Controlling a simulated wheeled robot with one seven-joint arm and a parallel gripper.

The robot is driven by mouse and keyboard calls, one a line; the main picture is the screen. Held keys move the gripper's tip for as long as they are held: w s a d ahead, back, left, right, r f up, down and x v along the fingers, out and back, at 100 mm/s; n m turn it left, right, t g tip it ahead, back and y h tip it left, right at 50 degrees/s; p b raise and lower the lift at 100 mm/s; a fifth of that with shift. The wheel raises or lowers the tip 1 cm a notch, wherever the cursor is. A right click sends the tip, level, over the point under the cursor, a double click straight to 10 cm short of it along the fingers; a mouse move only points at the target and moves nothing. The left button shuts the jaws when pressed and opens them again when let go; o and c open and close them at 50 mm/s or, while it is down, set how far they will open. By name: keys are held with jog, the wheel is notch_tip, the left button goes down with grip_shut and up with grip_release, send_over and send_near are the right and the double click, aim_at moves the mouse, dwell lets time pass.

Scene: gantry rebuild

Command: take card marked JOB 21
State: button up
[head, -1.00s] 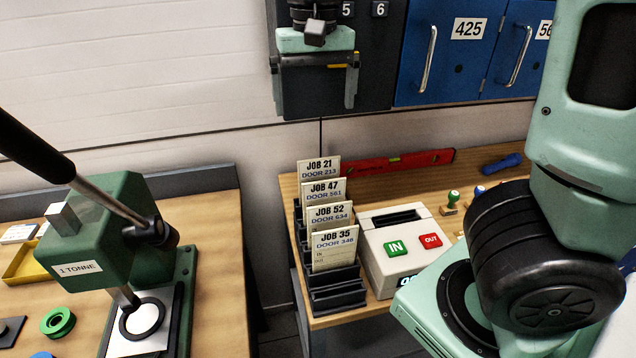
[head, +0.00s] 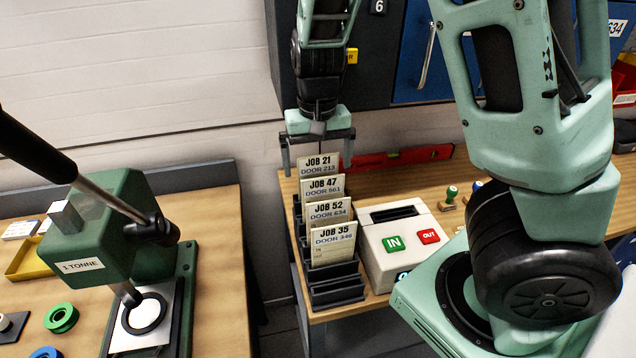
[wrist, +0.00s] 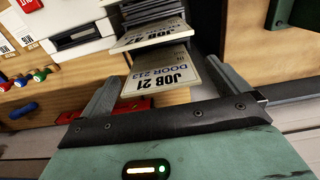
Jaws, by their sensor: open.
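The card marked JOB 21 (head: 318,164), with DOOR 213 under it, stands upright in the rearmost slot of the dark card rack (head: 338,293). My gripper (head: 317,165) is open, just above and behind this card, with one finger to each side of its top edge. In the wrist view the JOB 21 card (wrist: 160,72) lies between the spread fingers (wrist: 165,92). I cannot tell whether either finger touches it. Cards JOB 47 (head: 321,188), JOB 52 (head: 328,212) and JOB 35 (head: 332,244) stand in front of it.
A white time clock (head: 400,245) with IN and OUT buttons stands right of the rack. A red level (head: 400,157) and stamps (head: 450,195) lie behind on the bench. Blue cabinets (head: 440,60) hang above. A green press (head: 110,220) stands on the left bench.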

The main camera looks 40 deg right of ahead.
aim_at(318, 172)
jog(key=shift+f, duration=1.6)
jog(key=shift+c, duration=0.3)
jog(key=c, duration=0.9)
